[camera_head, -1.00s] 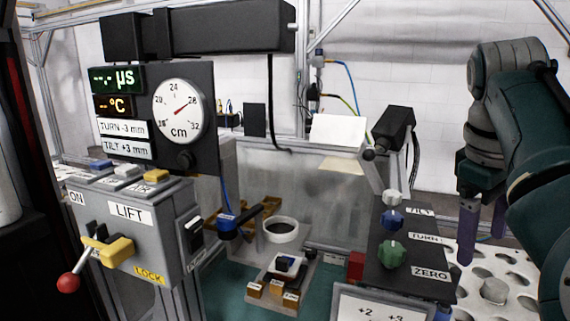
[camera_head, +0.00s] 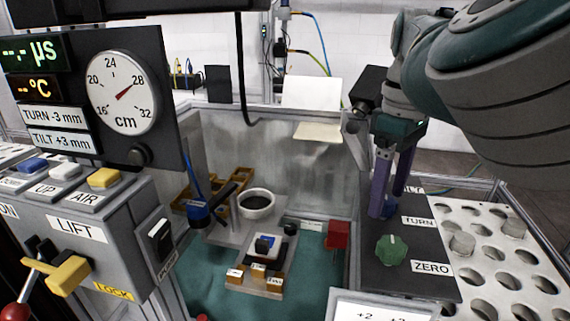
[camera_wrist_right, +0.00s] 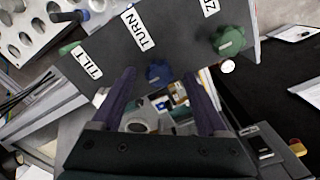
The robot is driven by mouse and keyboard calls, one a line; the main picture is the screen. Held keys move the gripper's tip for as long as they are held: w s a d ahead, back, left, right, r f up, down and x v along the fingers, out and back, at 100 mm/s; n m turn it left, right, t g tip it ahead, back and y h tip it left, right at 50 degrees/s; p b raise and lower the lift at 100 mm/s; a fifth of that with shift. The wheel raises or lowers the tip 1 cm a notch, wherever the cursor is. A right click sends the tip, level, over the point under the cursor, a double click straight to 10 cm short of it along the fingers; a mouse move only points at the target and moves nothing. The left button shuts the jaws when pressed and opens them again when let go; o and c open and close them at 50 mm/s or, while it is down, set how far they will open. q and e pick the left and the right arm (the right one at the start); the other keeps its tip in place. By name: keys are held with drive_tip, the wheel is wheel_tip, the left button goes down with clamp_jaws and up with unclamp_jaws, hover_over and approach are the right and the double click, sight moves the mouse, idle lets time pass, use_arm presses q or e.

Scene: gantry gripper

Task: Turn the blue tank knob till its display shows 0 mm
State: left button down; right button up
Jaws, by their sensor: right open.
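The blue knob (camera_wrist_right: 158,73) sits on the dark control panel beside the TURN label (camera_wrist_right: 138,27). In the head view it is mostly hidden behind my right gripper's fingers. My right gripper (camera_head: 391,192) is open, its two purple fingers pointing down at the panel around the blue knob's place. In the wrist view the knob shows between the fingertips (camera_wrist_right: 160,76); I cannot tell whether they touch it. The display plate (camera_head: 52,116) at the left reads TURN -3 mm, and the plate below it (camera_head: 62,141) reads TILT +3 mm. My left gripper is not in view.
A green knob (camera_head: 391,251) sits close by, near the ZERO label (camera_head: 432,268). A red block (camera_head: 338,234) stands left of the panel. A perforated white rack (camera_head: 520,262) lies to the right. The LIFT box (camera_head: 90,250) stands at the left.

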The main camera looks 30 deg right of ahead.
drive_tip(key=shift+f, duration=0.4)
clamp_jaws()
idle(0.4)
